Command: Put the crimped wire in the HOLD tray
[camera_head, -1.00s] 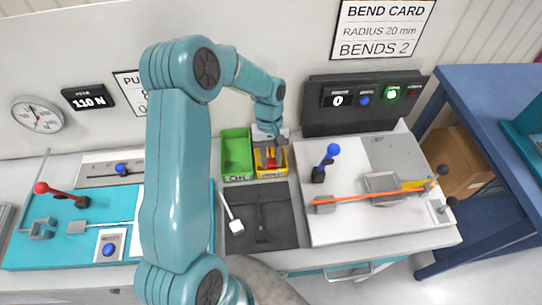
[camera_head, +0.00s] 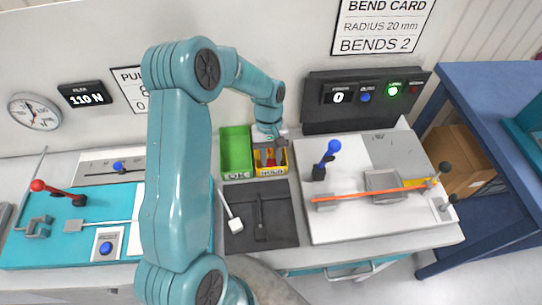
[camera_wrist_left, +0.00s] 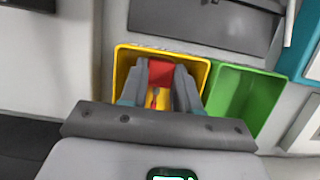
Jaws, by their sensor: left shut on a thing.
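The yellow HOLD tray (camera_head: 273,173) stands at the back of the bench, beside the green tray. My left gripper (camera_head: 269,157) points down at the yellow tray. In the left wrist view, my left gripper (camera_wrist_left: 160,88) is over the yellow tray (camera_wrist_left: 124,66) and within its outline. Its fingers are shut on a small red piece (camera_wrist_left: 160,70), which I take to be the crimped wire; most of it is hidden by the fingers. I cannot tell whether it touches the tray floor. My right gripper is not in view.
The green tray (camera_head: 236,153) adjoins the yellow one on the left. A dark mat (camera_head: 278,222) lies in front of them. The bending plate (camera_head: 345,222) with a blue-knobbed lever (camera_head: 332,150) and an orange strip (camera_head: 355,195) is to the right. A black control box (camera_head: 350,118) stands behind.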

